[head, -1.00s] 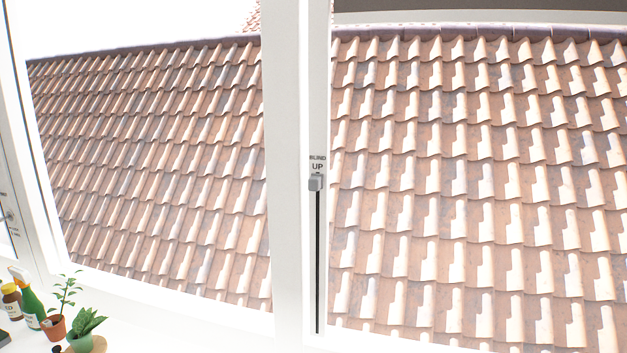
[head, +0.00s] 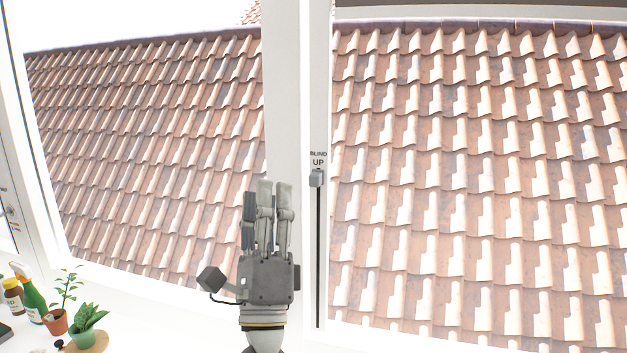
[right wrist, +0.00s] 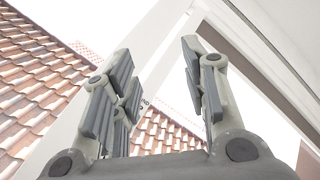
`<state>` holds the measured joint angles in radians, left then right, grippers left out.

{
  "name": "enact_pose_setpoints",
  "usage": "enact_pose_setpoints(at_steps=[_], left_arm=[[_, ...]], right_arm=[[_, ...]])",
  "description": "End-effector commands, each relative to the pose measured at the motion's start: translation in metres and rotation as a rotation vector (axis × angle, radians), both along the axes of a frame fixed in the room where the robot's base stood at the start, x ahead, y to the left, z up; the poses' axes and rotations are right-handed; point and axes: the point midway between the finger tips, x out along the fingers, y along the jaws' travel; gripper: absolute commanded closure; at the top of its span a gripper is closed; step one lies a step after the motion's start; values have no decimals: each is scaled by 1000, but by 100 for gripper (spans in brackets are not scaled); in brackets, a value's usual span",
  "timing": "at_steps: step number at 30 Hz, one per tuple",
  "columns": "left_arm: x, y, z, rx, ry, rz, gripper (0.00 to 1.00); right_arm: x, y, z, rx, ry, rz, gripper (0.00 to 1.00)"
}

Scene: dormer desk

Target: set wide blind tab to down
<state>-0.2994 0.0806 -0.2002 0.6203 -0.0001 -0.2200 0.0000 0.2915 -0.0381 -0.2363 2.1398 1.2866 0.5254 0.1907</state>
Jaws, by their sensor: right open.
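The wide blind tab (head: 316,178) is a small grey block at the top of a dark vertical slot (head: 318,260) in the white window post. The label above it reads "BLIND UP" (head: 318,158). My right gripper (head: 265,200) is in the head view, left of the tab and slot, pointing up with its fingertips a little below the tab's height. It is apart from the tab. In the right wrist view its fingers (right wrist: 160,85) stand apart with nothing between them. My left gripper is not in view.
White window frames border a tiled roof outside. On the sill at the lower left stand a green spray bottle (head: 34,302), a brown bottle (head: 13,297) and two potted plants (head: 85,325). The slot's lower part is unobstructed.

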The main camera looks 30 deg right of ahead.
Motion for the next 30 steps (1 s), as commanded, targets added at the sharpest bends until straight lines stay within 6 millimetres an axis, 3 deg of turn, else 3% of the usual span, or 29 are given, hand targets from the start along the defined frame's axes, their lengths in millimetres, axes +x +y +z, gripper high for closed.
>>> enact_pose_setpoints(at_steps=[2, 6, 9, 13, 21, 30], left_arm=[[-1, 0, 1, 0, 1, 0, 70], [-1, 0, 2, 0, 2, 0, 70], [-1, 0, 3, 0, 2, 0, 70], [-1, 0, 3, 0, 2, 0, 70], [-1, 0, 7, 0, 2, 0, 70], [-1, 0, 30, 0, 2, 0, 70]], right_arm=[[-5, -29, 18, 230, -79, 18, 59], [-3, -67, 19, 621, -146, 70, 59], [4, -76, 10, 860, -148, 113, 59], [15, -73, -2, 1085, -114, 160, 59], [26, -66, -13, 1257, -55, 191, 59], [57, -104, -10, 1255, -53, 185, 59]])
